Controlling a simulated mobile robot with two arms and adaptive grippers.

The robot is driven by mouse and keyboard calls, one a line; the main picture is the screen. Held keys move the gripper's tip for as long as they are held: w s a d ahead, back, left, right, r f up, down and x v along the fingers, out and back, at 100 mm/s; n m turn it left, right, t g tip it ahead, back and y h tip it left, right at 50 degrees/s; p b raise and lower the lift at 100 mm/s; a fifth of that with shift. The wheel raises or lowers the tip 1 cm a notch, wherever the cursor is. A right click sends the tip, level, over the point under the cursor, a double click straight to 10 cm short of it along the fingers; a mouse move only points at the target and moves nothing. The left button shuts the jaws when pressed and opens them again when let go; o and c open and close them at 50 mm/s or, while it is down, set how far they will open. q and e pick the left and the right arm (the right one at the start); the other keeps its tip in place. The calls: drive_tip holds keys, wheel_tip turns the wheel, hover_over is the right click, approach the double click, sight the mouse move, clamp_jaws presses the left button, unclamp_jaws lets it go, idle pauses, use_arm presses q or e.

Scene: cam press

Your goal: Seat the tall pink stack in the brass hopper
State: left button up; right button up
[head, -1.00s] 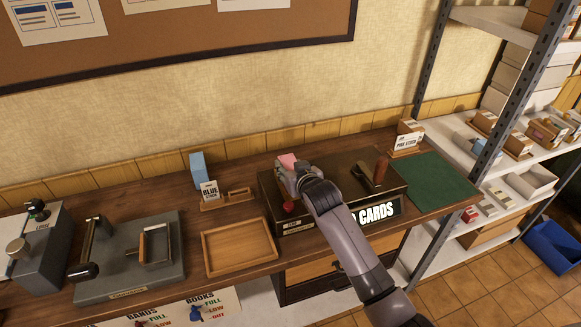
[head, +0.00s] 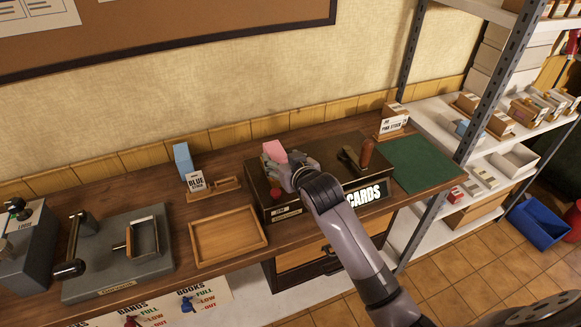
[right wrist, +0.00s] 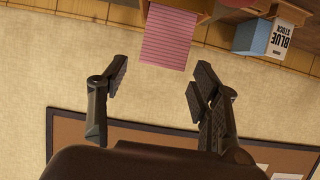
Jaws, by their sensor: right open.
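The pink stack (head: 275,151) stands upright at the left end of the dark machine labelled "CARDS" (head: 320,196). My right gripper (head: 277,163) is close in front of it and hides its lower part. In the right wrist view, which is upside down, the pink stack (right wrist: 167,38) lies beyond the fingertips. The right fingers (right wrist: 159,76) are spread with empty space between them. A brown holder (right wrist: 178,8) meets the stack's base; I cannot tell whether it is the brass hopper. My left gripper is not in view.
A blue stack (head: 183,157) stands by its sign. A wooden tray (head: 228,237) and a grey press (head: 118,255) are to the left. A lever with a brown knob (head: 366,152) rises on the machine. A green mat (head: 421,163) is clear at the right.

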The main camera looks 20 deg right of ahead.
drive_tip(key=v, duration=0.6)
drive_tip(key=shift+b, duration=0.3)
